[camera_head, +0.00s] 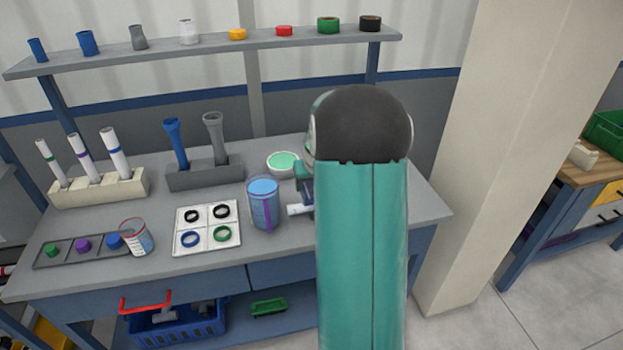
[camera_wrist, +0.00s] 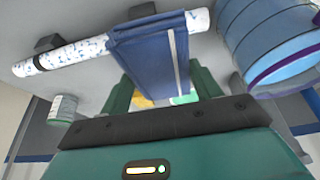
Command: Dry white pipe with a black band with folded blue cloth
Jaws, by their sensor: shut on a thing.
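The white pipe (camera_wrist: 75,53) lies across the top of the wrist view, with bluish speckles on its surface. One end of it also shows in the head view (camera_head: 296,210), left of my arm.
A blue-filled clear container (camera_head: 263,205) stands close beside the pipe. A green-topped round dish (camera_head: 284,163) is behind it. A white tray of rings (camera_head: 207,246), a small cup (camera_head: 136,238) and pipe racks (camera_head: 98,188) stand left. The bench's front right is partly hidden by my arm.

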